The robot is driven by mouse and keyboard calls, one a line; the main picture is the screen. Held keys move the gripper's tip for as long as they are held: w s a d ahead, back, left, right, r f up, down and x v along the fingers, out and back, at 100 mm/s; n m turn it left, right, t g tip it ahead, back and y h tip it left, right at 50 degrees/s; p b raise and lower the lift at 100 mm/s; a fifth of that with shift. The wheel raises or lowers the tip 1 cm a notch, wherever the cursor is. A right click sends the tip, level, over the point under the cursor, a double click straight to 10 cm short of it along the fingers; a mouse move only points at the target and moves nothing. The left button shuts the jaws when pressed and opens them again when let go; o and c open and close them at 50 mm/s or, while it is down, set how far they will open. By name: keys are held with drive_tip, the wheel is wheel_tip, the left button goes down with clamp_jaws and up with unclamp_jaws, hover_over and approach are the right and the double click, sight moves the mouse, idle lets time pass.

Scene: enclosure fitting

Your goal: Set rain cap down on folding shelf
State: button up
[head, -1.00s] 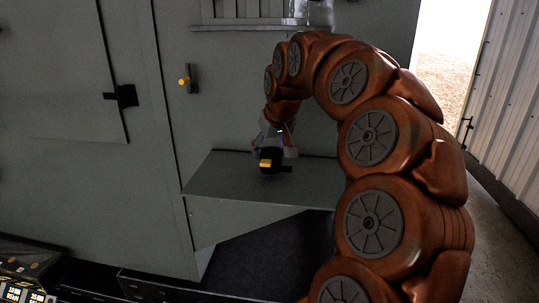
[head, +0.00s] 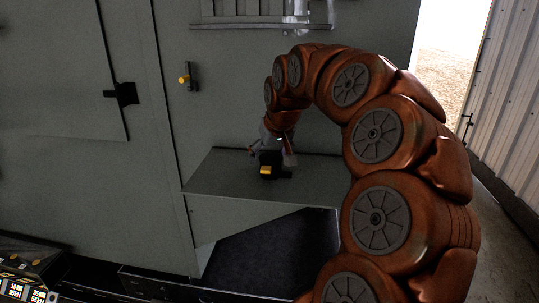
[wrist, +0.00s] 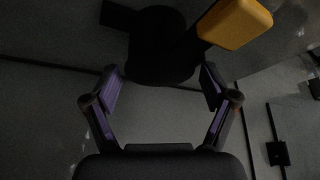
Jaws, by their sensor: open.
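The rain cap (head: 268,172) is a small black piece with a yellow block on its front, resting on the folding shelf (head: 225,180), a flat grey ledge on the cabinet wall. My gripper (head: 270,150) is just above and behind it, fingers spread. In the wrist view the black cap (wrist: 160,48) and its yellow block (wrist: 236,22) lie beyond the tips of my open gripper (wrist: 160,85). No finger appears closed on the cap.
A yellow-knobbed latch (head: 187,79) and a black door handle (head: 122,94) stick out of the grey cabinet. A louvred vent (head: 245,14) is above. The shelf's left part is clear.

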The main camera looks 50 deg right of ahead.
drive_tip(key=shift+r, duration=0.1)
drive_tip(key=b+v, duration=0.2)
drive_tip(key=v, duration=1)
drive_tip(key=s+a+f+n+g+y, duration=0.1)
drive_tip(key=a+f+n, duration=0.1)
drive_tip(key=a+f, duration=0.65)
drive_tip(key=s+a+f+n+g+y, duration=0.15)
drive_tip(key=a+f, duration=0.35)
drive_tip(key=a, duration=0.7)
drive_tip(key=s+a+f+n+g, duration=0.1)
drive_tip(key=s+a+f+g, duration=0.1)
drive_tip(key=s+a+f, duration=0.2)
drive_tip(key=s+a+f+g, duration=0.2)
drive_tip(key=s+a+f, duration=0.3)
drive_tip(key=s+f, duration=0.6)
drive_tip(key=shift+s+a+n, duration=0.3)
drive_tip(key=shift+s+n, duration=0.05)
drive_tip(key=shift+s, duration=0.3)
